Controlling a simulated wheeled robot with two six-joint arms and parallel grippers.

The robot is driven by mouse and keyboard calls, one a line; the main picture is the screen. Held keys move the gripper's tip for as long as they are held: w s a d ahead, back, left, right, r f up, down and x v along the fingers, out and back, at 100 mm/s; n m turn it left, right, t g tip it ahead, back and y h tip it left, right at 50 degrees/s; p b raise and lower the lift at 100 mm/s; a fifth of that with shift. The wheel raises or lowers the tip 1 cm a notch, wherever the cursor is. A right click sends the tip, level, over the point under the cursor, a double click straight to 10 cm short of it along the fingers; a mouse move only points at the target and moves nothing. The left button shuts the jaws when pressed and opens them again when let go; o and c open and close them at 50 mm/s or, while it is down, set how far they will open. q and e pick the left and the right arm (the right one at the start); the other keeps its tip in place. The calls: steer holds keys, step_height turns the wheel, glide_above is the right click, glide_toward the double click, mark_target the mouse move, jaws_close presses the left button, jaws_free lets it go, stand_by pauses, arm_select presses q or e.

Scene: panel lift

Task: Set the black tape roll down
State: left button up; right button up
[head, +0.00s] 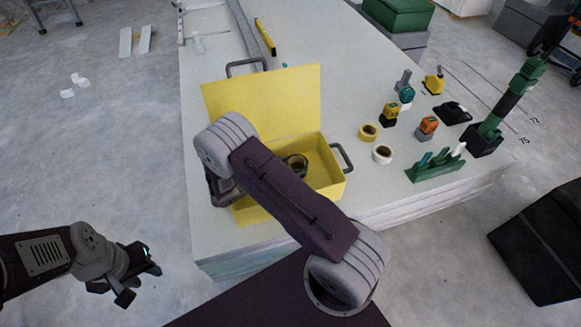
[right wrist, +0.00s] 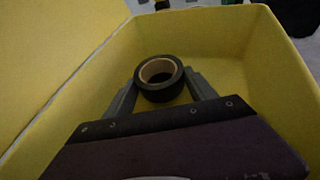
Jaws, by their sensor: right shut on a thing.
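The black tape roll (right wrist: 146,94) has a tan core and sits between the two fingers of my right gripper (right wrist: 160,88), which is shut on it. The roll (head: 296,165) is inside the open yellow box (head: 322,145), its ring tilted towards the right wrist camera. I cannot tell whether its underside touches the box floor. In the head view my right arm crosses over the box and hides most of that gripper. My left gripper (head: 139,275) is open and empty, left of the table and away from the box.
The box lid (head: 265,105) stands raised at the back.

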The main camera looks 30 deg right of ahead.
steer(key=shift+f, duration=0.25)
steer(key=o, duration=1.4)
steer(key=shift+r, duration=0.1)
steer(key=shift+a+r+p, duration=0.25)
steer(key=shift+r+p, duration=0.2)
steer(key=shift+r, duration=0.1)
steer(key=shift+a+r+p, duration=0.25)
steer(key=shift+r+p, duration=0.15)
steer(key=shift+r, duration=0.1)
steer(key=p+v, duration=0.2)
steer(key=v, duration=0.3)
steer(key=shift+a, duration=0.1)
steer(key=shift+s+a+p, duration=0.15)
steer(key=shift+a+p, duration=0.15)
steer(key=shift+a, duration=0.25)
